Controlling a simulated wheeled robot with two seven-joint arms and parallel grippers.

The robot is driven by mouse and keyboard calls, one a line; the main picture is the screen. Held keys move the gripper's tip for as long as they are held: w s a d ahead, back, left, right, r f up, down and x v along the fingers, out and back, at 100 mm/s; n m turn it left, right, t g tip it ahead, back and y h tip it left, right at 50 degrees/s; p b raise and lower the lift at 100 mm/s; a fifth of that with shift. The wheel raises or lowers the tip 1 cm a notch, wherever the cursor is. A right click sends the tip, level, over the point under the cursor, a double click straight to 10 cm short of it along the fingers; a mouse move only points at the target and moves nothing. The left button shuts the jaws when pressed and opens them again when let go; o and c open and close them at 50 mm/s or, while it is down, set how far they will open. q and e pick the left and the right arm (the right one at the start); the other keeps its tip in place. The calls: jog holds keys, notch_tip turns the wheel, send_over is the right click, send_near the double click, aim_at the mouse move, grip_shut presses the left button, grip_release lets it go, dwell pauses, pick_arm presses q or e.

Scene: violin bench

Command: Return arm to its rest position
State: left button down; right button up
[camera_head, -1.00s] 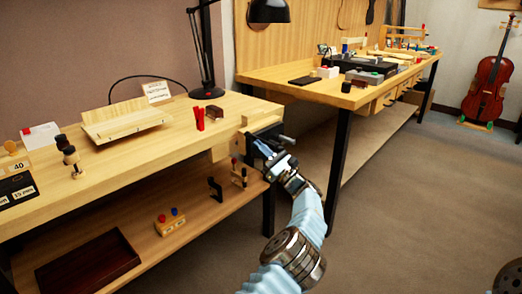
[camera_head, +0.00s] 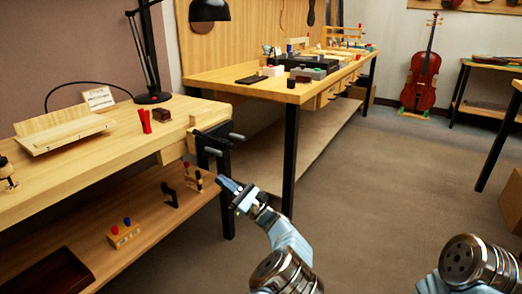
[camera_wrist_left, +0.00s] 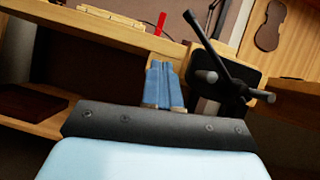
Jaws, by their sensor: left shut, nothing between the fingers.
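My left gripper (camera_head: 228,186) is shut and empty. In the head view it is just below and to the right of the black vise (camera_head: 213,145) at the end of the near workbench, with a visible gap between them. In the left wrist view the blue fingers (camera_wrist_left: 165,84) are pressed together, with the vise's dark jaw and handle (camera_wrist_left: 221,62) to their right. My right gripper is not in view; a rounded metal part of mine shows at the lower right of the head view.
The near workbench (camera_head: 75,180) has a lower shelf (camera_head: 150,212) with small items and a dark tray (camera_head: 45,278). A second workbench (camera_head: 270,90) stands behind. The grey floor to the right is open.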

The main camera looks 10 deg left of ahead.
pick_arm(q)
jog(key=s+a+f+n+g+h, duration=0.1)
jog(key=s+a+f+g+h, duration=0.15)
jog(key=a+f, duration=0.5)
jog(key=s+a+f+g+h, duration=0.2)
jog(key=s+a+f+h, duration=0.15)
jog(key=f, duration=0.75)
jog(key=s+a+f+n+g+h, duration=0.1)
jog(key=s+f+h, duration=0.1)
jog(key=s+f, duration=0.3)
jog(key=s+a+f+n+g+h, duration=0.1)
jog(key=s+f+g+h, duration=0.15)
jog(key=f, duration=0.45)
jog(key=s+d+f+n+g+h, duration=0.25)
jog(key=s+d+f+h, duration=0.3)
jog(key=s+f, duration=0.45)
jog(key=s+d+f+n+h, duration=0.4)
jog(key=s+d+n+h, duration=0.3)
jog(key=s+d, duration=0.25)
jog(key=s+d+r+n+t+h, duration=0.2)
jog(key=d+r+n+t+h, duration=0.2)
jog(key=d+n, duration=0.5)
jog(key=shift+s+d+r, duration=0.2)
jog(key=shift+s+r, duration=0.2)
jog(key=shift+r, duration=0.5)
